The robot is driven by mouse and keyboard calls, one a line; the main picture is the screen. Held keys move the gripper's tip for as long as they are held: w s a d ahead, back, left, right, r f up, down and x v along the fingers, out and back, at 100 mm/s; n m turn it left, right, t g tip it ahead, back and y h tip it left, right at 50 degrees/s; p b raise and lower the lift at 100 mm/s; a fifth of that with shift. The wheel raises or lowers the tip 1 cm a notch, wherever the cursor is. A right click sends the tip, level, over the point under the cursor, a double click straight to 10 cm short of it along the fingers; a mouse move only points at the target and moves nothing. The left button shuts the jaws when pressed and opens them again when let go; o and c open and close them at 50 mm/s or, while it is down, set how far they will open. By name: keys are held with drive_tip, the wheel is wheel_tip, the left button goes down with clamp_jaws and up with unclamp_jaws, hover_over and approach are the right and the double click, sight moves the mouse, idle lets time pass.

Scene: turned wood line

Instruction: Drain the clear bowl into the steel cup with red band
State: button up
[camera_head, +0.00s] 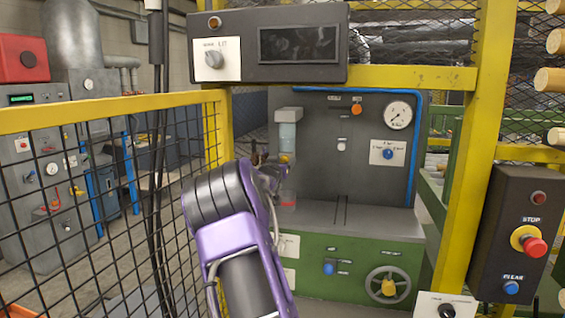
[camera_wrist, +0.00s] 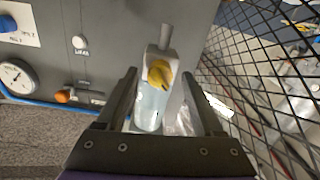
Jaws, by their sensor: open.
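The clear bowl (camera_head: 286,136) hangs upright on the grey panel, with a pale blue-green tint. A yellow tap (camera_head: 285,158) is at its lower end. In the wrist view the bowl (camera_wrist: 150,106) appears upside down, with the yellow tap (camera_wrist: 160,73) and a grey spout (camera_wrist: 165,36) above it. My gripper (camera_wrist: 159,76) is open, one finger on either side of the tap in the picture; contact cannot be told. In the head view my gripper (camera_head: 262,160) is small and dark, left of the tap. A cup with a reddish band (camera_head: 288,197) stands below, partly hidden by my arm.
A yellow-framed mesh fence (camera_head: 100,190) stands at the left; mesh also shows close by in the wrist view (camera_wrist: 270,80). A control box (camera_head: 268,47) hangs above. A gauge (camera_head: 398,114) and knobs sit right of the bowl. A stop-button box (camera_head: 512,235) is at the right.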

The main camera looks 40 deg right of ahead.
clamp_jaws()
idle(0.4)
drive_tip(key=shift+m, duration=0.4)
drive_tip(key=shift+d+f+m+b, duration=0.1)
drive_tip(key=shift+m+b, duration=4.2)
drive_tip(key=shift+m, duration=4.3)
